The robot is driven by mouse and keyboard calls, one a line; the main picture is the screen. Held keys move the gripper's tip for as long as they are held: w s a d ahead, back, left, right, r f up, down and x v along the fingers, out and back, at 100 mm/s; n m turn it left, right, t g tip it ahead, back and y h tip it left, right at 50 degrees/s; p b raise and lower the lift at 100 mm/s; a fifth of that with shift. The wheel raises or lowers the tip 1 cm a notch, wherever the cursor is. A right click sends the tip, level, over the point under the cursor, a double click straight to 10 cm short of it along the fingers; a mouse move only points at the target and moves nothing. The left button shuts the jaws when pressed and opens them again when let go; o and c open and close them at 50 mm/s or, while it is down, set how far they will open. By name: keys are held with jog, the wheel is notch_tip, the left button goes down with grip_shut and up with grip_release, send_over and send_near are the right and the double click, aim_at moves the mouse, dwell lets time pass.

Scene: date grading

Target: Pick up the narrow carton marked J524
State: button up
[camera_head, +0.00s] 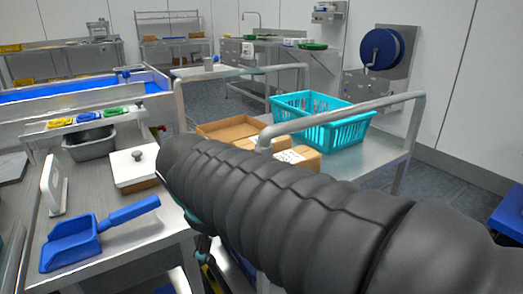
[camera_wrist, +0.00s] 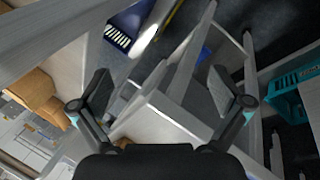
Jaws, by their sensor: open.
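Brown cartons (camera_head: 297,158) stand on the metal cart, in front of the teal crate. One has a white label on top, too small to read, so I cannot tell which is J524. My dark arm hides part of them in the head view. In the wrist view, brown shapes that look like cardboard (camera_wrist: 37,88) show at the left edge, with no readable mark. My gripper (camera_wrist: 160,90) is open and empty, its two fingers wide apart above metal frame parts. The arm hides most of the gripper in the head view.
The cart (camera_head: 382,158) has a raised tubular rail (camera_head: 345,115) near the cartons. It also holds a shallow brown tray (camera_head: 229,128) and the teal crate (camera_head: 322,122). A blue dustpan (camera_head: 72,244), a white-lidded box (camera_head: 134,168) and a grey tub (camera_head: 90,147) are on the left bench.

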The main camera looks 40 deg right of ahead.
jog(key=w+d+r+n+g+h, duration=0.2)
jog(key=w+d+r+n+h, duration=0.4)
jog(key=w, duration=0.3)
jog(key=n+g+h, duration=0.2)
jog(key=n+h, duration=0.2)
jog(key=n, duration=0.1)
send_near(246, 145)
jog(key=d+r, duration=0.2)
jog(key=b+x, duration=0.1)
jog(key=x, duration=0.6)
jog(key=shift+s+d+f, duration=0.2)
jog(key=shift+d+f, duration=0.1)
jog(key=shift+w+f+x, duration=0.1)
jog(key=shift+w+x, duration=0.05)
jog(key=shift+x, duration=1.15)
jog(key=shift+w+f+x, duration=0.1)
jog(key=shift+w+x, duration=0.05)
jog(key=shift+x, duration=1.15)
jog(key=shift+a, duration=0.1)
jog(key=shift+c, duration=0.3)
